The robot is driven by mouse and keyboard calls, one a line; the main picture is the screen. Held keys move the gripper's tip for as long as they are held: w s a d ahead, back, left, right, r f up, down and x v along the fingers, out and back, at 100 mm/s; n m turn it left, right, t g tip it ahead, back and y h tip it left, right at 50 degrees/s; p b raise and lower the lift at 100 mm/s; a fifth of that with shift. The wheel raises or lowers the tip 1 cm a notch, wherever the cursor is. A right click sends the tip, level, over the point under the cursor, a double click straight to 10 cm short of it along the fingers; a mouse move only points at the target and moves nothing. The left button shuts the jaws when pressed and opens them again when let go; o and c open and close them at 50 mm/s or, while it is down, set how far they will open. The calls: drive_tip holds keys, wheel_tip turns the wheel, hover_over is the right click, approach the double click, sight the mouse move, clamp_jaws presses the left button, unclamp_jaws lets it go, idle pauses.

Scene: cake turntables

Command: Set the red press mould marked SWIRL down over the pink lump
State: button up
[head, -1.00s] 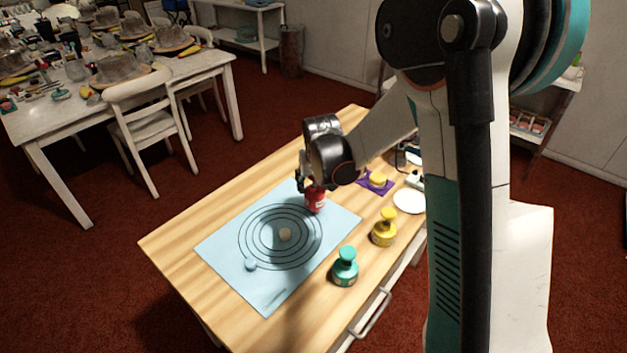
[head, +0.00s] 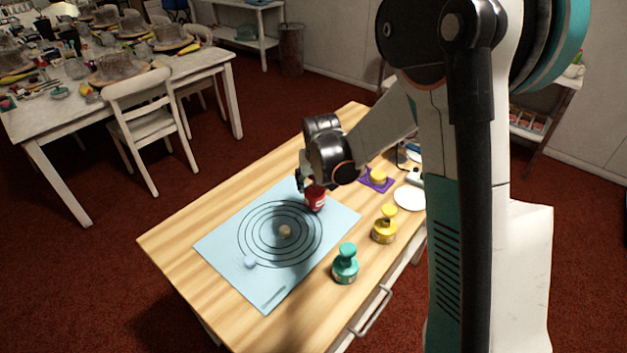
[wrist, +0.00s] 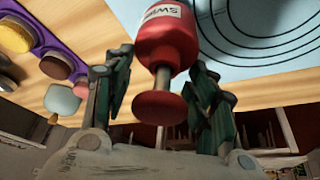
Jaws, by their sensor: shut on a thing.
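The red press mould (head: 315,199) is at the far right edge of the ringed pattern on the blue mat. In the wrist view the mould (wrist: 167,42) shows its label, partly reading SWIRL, and its round knob towards me. My gripper (wrist: 160,72) has its fingers on either side of the knob and neck and is shut on the mould; it also shows in the head view (head: 306,186). I cannot tell whether the mould touches the mat. A beige lump (head: 285,231) lies at the rings' centre and a pale bluish lump (head: 250,262) near their edge. No clearly pink lump shows on the mat.
A teal mould (head: 345,265) and a yellow mould (head: 384,225) stand right of the blue mat (head: 222,247). A white plate (head: 409,198) and a purple tray (head: 364,183) with a yellow piece lie farther back. In the wrist view the tray (wrist: 43,36) holds several round pieces.

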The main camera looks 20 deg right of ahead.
drive_tip(key=shift+f+b, duration=1.05)
drive_tip(key=shift+f, duration=0.35)
drive_tip(key=o, duration=1.2)
drive_tip(key=shift+o, duration=0.2)
drive_tip(key=o, duration=0.3)
drive_tip(key=shift+o, duration=0.2)
drive_tip(key=shift+r, duration=0.15)
drive_tip(key=shift+p+v, duration=2.1)
drive_tip(key=shift+v, duration=1.3)
